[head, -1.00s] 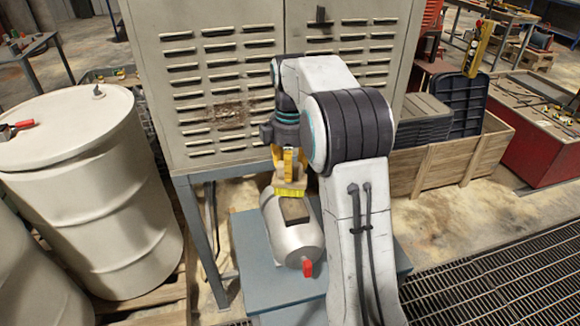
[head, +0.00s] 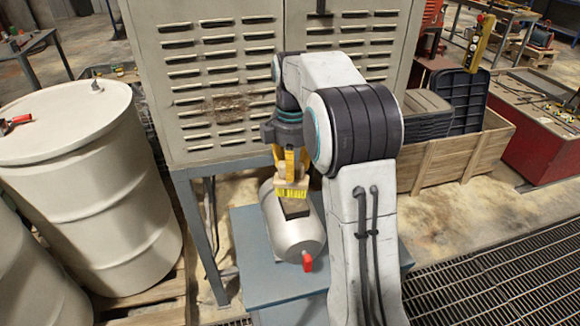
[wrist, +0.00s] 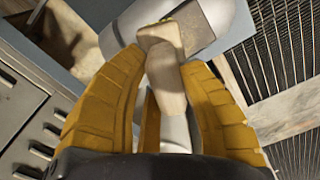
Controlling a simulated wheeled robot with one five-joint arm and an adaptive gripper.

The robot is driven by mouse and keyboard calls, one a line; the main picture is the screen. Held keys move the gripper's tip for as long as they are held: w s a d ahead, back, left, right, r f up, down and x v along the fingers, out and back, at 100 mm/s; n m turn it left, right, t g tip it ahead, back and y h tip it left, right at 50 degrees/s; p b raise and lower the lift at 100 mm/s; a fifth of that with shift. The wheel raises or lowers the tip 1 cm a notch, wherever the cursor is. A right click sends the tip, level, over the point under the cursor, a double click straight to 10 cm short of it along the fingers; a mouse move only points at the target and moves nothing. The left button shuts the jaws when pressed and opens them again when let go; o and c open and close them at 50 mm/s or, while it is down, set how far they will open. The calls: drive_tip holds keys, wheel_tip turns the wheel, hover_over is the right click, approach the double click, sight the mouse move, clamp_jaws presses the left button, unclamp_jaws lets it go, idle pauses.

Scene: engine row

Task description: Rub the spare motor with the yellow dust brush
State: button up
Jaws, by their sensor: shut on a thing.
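The spare motor (head: 293,235) is a silver-grey cylinder lying on a blue stand. It has a dark box on top and a red part at its near end. My gripper (head: 291,168) is above the motor's far part, its yellow fingers shut on the yellow dust brush (head: 291,193). The bristles point down at the dark box; I cannot tell whether they touch it. In the wrist view, the brush's pale wooden handle (wrist: 168,85) sits between the fingers (wrist: 165,95), with the motor (wrist: 225,20) beyond.
The blue stand (head: 250,270) has bare room left of the motor. A vented grey cabinet (head: 220,100) stands close behind. A large cream drum (head: 95,200) is at left. A wooden crate (head: 450,160) and floor grating (head: 500,290) lie at right.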

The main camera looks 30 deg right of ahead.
drive_tip(key=shift+s+a+b, duration=0.2)
drive_tip(key=shift+s+b, duration=0.25)
drive_tip(key=shift+s, duration=0.65)
drive_tip(key=shift+s+a+f+b, duration=0.1)
drive_tip(key=shift+s+a+b, duration=0.1)
drive_tip(key=shift+s+b, duration=0.5)
drive_tip(key=shift+s+a+b, duration=0.15)
drive_tip(key=shift+s+b, duration=0.2)
drive_tip(key=shift+s, duration=0.8)
drive_tip(key=shift+w+d+p, duration=0.25)
drive_tip(key=shift+w+p, duration=0.95)
drive_tip(key=shift+w+d+p, duration=0.2)
drive_tip(key=shift+w+p, duration=0.95)
drive_tip(key=shift+w, duration=0.05)
drive_tip(key=shift+w+d+p, duration=0.15)
drive_tip(key=shift+w+p, duration=0.6)
drive_tip(key=shift+w, duration=0.1)
drive_tip(key=shift+w+d+f, duration=0.1)
drive_tip(key=shift+w, duration=0.25)
drive_tip(key=shift+f, duration=0.1)
